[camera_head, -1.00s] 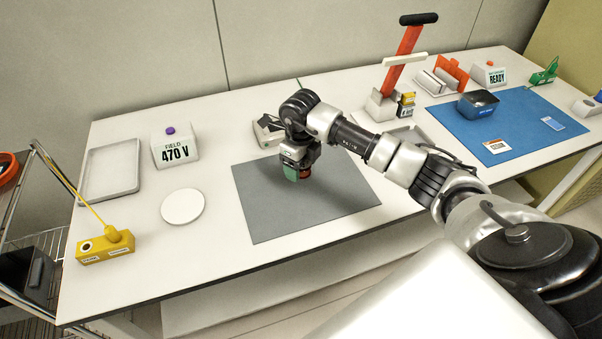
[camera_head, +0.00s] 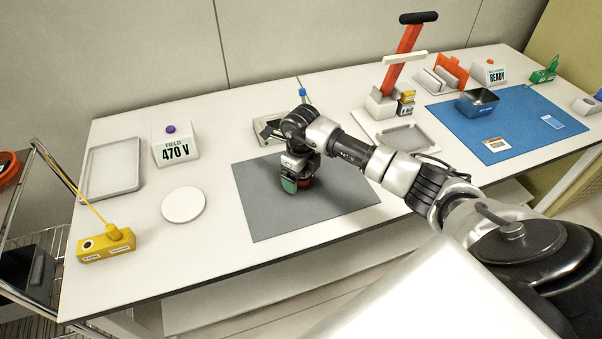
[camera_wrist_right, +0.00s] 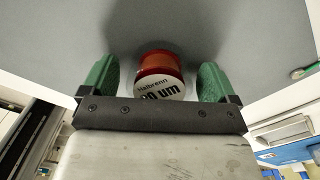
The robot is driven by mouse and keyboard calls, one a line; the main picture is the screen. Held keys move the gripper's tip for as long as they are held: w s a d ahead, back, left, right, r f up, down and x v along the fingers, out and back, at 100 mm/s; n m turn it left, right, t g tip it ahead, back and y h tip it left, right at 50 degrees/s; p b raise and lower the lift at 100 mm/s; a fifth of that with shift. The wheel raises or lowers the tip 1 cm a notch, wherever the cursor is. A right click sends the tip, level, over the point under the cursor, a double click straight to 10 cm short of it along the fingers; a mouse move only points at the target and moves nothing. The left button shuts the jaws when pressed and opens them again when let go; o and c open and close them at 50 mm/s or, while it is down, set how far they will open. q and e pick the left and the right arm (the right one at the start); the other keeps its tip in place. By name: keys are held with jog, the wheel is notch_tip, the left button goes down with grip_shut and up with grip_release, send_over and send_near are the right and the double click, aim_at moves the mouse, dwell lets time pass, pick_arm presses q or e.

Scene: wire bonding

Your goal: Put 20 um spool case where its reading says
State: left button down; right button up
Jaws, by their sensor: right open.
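The 20 um spool case (camera_wrist_right: 160,72) is a red-orange round case with a white label reading "Halbrenn" and "0 um", the first digit partly hidden. It is on or just over the grey mat (camera_head: 255,220); I cannot tell if it touches. In the head view only a bit of its red side (camera_head: 307,182) shows beside the fingers. My right gripper (camera_head: 297,184) is open, with its green fingers on either side of the case in the right wrist view (camera_wrist_right: 157,84). A white box (camera_head: 175,147) reads "FIELD 470 V". My left gripper is out of view.
A white disc (camera_head: 183,205), an empty grey tray (camera_head: 112,168) and a yellow block (camera_head: 106,246) stand at left. A red-levered device (camera_head: 402,65) stands behind another tray (camera_head: 408,138). At right, a blue mat (camera_head: 520,120) holds a dark bin (camera_head: 478,103); a "READY" box (camera_head: 489,73) stands behind.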

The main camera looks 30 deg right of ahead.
notch_tip(320, 180, up, 12)
jog(key=shift+r+b, duration=0.2)
jog(key=shift+b, duration=0.15)
jog(key=shift+a, duration=0.1)
